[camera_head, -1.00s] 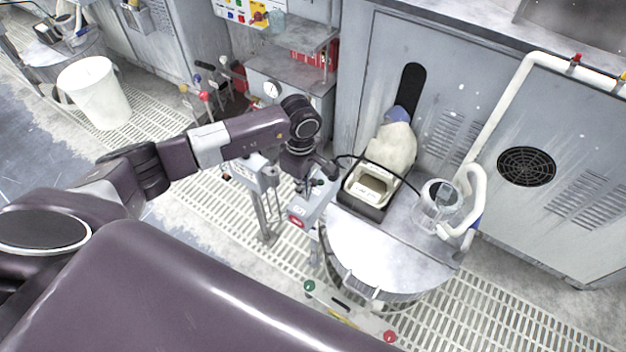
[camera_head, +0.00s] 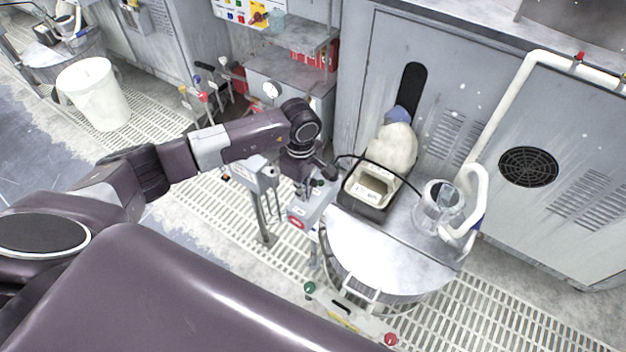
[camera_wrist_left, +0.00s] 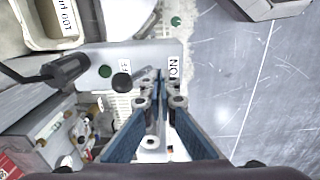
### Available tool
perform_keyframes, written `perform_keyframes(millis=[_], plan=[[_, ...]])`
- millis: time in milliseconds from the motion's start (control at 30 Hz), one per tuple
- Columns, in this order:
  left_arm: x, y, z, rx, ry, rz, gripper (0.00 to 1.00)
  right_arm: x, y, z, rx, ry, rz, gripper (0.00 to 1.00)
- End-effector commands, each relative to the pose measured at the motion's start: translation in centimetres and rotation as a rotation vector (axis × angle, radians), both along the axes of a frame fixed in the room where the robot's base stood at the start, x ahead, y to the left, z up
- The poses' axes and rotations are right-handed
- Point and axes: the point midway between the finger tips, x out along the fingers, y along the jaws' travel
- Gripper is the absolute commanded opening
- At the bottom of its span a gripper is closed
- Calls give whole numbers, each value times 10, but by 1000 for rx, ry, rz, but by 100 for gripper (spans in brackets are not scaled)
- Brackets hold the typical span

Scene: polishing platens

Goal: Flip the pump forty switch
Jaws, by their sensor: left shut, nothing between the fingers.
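The switch panel (camera_head: 308,212) is a pale box beside the round drum. In the left wrist view a black round switch knob (camera_wrist_left: 122,82) stands on this panel, next to a partly covered label that seems to read OFF. An ON label (camera_wrist_left: 174,68) lies to its right. My left gripper (camera_wrist_left: 160,88) is shut and empty, its blue fingers over the panel just right of the knob, by the ON label. I cannot tell whether it touches the knob. In the head view the left gripper (camera_head: 316,186) is small and dark above the panel. My right gripper is not in view.
A black cable (camera_head: 375,163) arcs past my gripper. A white bucket (camera_head: 93,92) stands far left on the grating.

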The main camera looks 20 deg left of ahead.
Motion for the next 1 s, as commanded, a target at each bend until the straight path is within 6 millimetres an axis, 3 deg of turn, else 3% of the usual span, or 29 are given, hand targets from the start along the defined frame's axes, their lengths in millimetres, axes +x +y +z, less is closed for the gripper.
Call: perform_keyframes(millis=[367,1000], plan=[[0,0,4,0,0,0,0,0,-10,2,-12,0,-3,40],[0,0,54,0,-1,0,0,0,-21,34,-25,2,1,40]])
